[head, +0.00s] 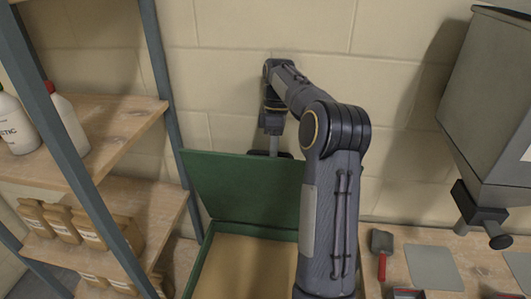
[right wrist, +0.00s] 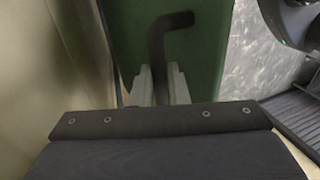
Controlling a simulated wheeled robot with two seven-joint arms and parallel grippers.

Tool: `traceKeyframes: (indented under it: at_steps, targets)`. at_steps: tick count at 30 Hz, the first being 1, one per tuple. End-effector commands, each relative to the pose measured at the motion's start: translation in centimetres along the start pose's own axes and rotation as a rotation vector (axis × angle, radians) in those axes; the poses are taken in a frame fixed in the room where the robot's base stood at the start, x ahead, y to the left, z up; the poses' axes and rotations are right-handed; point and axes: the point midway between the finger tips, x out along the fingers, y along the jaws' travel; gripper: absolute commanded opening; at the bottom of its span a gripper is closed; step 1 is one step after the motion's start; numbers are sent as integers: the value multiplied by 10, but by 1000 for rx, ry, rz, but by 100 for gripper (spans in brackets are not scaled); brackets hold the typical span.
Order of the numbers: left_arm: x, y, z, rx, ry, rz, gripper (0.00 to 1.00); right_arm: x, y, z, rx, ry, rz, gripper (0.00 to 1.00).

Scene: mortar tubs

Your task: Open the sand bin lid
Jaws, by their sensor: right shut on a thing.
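The green sand bin (head: 205,262) stands against the wall in the head view. Its green lid (head: 235,185) is raised and leans back toward the wall, so the tan sand (head: 243,262) inside shows. My right arm crosses in front of the lid and hides its right part. My right gripper (head: 273,146) is at the lid's top edge. In the right wrist view its pale fingers (right wrist: 160,88) are shut on the dark bent lid handle (right wrist: 158,45), against the green lid face (right wrist: 205,55). My left gripper is not in view.
A shelf with blue-grey posts (head: 165,85) holds bottles (head: 68,122) and brown containers (head: 62,222) at the left. A grey hopper (head: 490,95) hangs at the right. Below it, a red-handled trowel (head: 382,252) and a grey plate (head: 433,267) lie on a wooden top.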

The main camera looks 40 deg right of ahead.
Motion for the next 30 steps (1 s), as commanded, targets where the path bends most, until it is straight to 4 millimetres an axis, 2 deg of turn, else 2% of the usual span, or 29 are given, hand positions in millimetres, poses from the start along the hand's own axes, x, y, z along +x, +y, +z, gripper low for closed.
traceKeyframes:
  at_steps: [1, 12, 13, 17, 26, 30]
  targets:
    - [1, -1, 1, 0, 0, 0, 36, 8, 5, 4, 8, -12, -8, 0]
    - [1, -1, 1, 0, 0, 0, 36, 9, 5, 4, 8, -14, -12, 0]
    - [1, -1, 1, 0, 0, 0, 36, 9, 5, 4, 8, -14, -12, 18]
    - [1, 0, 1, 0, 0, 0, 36, 7, 4, 3, 6, -11, -11, 35]
    - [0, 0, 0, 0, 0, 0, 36, 2, 2, 2, 2, -6, -8, 36]
    - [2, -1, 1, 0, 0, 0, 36, -9, -1, 2, 3, -5, -5, 36]
